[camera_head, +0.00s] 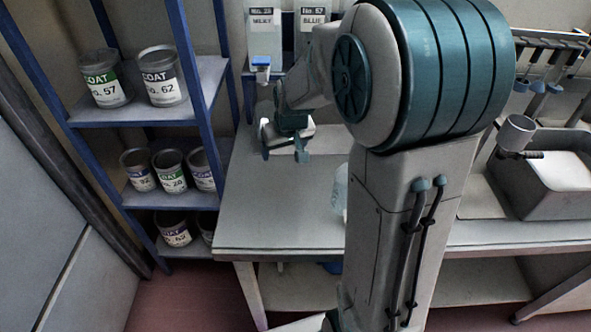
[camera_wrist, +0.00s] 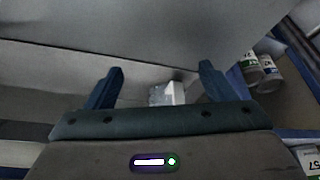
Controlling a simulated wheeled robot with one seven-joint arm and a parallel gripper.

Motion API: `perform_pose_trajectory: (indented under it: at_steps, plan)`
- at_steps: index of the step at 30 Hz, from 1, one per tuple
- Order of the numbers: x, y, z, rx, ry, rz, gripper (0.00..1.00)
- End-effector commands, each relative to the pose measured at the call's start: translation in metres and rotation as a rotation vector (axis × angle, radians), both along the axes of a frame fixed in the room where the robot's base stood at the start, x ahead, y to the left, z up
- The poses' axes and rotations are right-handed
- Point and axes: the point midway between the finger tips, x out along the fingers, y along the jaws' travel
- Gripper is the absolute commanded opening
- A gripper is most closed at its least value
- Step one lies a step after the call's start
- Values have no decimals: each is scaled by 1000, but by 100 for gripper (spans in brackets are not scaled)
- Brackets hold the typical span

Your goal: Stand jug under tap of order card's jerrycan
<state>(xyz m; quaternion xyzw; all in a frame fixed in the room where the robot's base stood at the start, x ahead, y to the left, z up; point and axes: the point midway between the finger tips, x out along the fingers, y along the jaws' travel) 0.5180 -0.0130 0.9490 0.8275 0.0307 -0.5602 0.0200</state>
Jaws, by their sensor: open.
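Two jerrycans show at the top of the head view: one labelled No. 28 MILKY (camera_head: 265,22) and one labelled BLUE (camera_head: 312,18), its number seemingly 62. A blue and white tap (camera_head: 262,68) shows below the MILKY one; any tap of the BLUE one is hidden by my arm. My gripper (camera_head: 284,154) is open and empty, above the back left of the bench, below the MILKY tap. A pale translucent thing (camera_head: 340,188), perhaps the jug, is mostly hidden behind my arm. In the wrist view a small whitish thing (camera_wrist: 166,94) shows between the open fingers (camera_wrist: 158,85), farther off. I cannot make out the order card.
The bench (camera_head: 275,215) is bare at its front left. A blue rack (camera_head: 200,85) with several COAT cans (camera_head: 163,78) stands at the left. A grey basin (camera_head: 540,190) is at the right, with a grey cup (camera_head: 516,133) beside its left rim.

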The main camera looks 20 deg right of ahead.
Motion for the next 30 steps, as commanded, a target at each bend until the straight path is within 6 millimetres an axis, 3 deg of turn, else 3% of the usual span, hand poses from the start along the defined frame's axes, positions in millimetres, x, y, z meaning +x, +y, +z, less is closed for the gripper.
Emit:
perform_pose_trajectory:
  at_steps: [9, 16, 21, 30]
  plan:
    - [-117, 12, 46, -3, 68, -39, 77]
    - [-193, 14, 53, -2, 120, -77, 77]
    - [-217, 14, 52, -2, 140, -89, 77]
    - [-221, 14, 52, -2, 144, -92, 77]
